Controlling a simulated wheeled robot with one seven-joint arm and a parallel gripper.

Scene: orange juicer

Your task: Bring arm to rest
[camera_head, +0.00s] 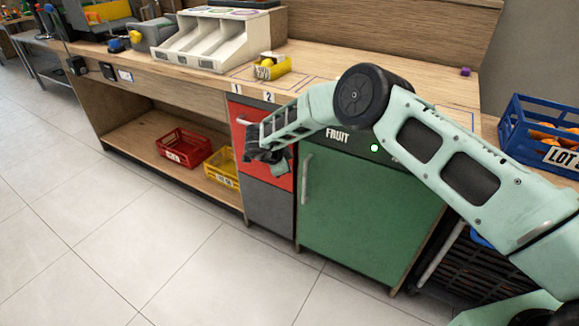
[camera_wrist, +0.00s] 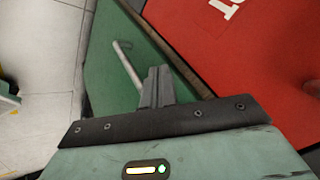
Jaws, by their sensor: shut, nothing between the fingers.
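My arm reaches in from the right side of the head view, and its pale green links cross in front of the counter. My gripper (camera_head: 268,155) hangs in front of the red drawer front (camera_head: 254,128), left of the green cabinet door (camera_head: 362,205). In the wrist view my gripper (camera_wrist: 158,78) is shut with nothing between its fingers. Behind the fingers are the green door (camera_wrist: 115,75) with its grey handle (camera_wrist: 127,62) and the red panel (camera_wrist: 255,45). I cannot tell how far the fingertips are from these fronts.
The wooden counter (camera_head: 330,62) holds a white sloped dispenser (camera_head: 212,40) and a yellow bin (camera_head: 272,68). A red crate (camera_head: 184,147) and a yellow crate (camera_head: 222,167) sit on the low shelf. A blue crate (camera_head: 520,112) with oranges stands at right. The tiled floor (camera_head: 150,235) in front is clear.

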